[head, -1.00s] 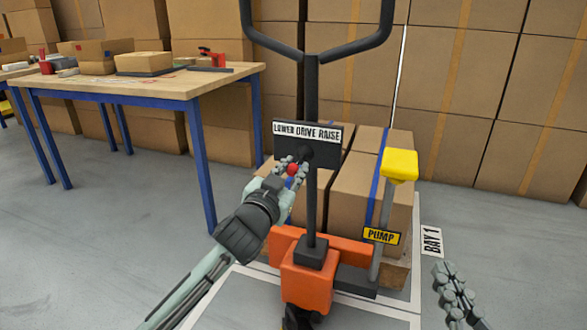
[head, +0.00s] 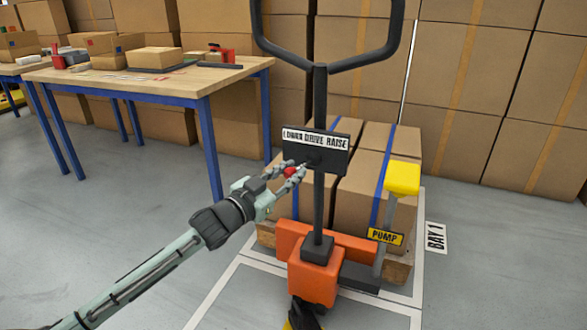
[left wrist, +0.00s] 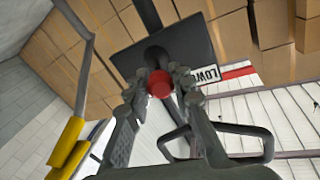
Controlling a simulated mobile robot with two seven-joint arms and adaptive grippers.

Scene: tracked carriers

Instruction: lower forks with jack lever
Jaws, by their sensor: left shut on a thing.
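The orange pallet jack (head: 318,277) stands with its black handle loop (head: 330,62) upright. A black plate (head: 318,153) on the handle post carries the label "LOWER DRIVE RAISE". The jack lever ends in a red knob (head: 291,172), just below the plate's left part. My left gripper (head: 293,173) is shut on this red knob. In the left wrist view the red knob (left wrist: 160,84) sits between the two fingers, with the black plate behind it. The lever's shaft is mostly hidden. My right gripper is not in view.
A yellow pump pedal (head: 402,178) with a "PUMP" label stands to the jack's right. Cartons (head: 357,196) sit on a pallet behind it. A wooden workbench (head: 160,85) with blue legs is at the left. Grey floor at lower left is clear.

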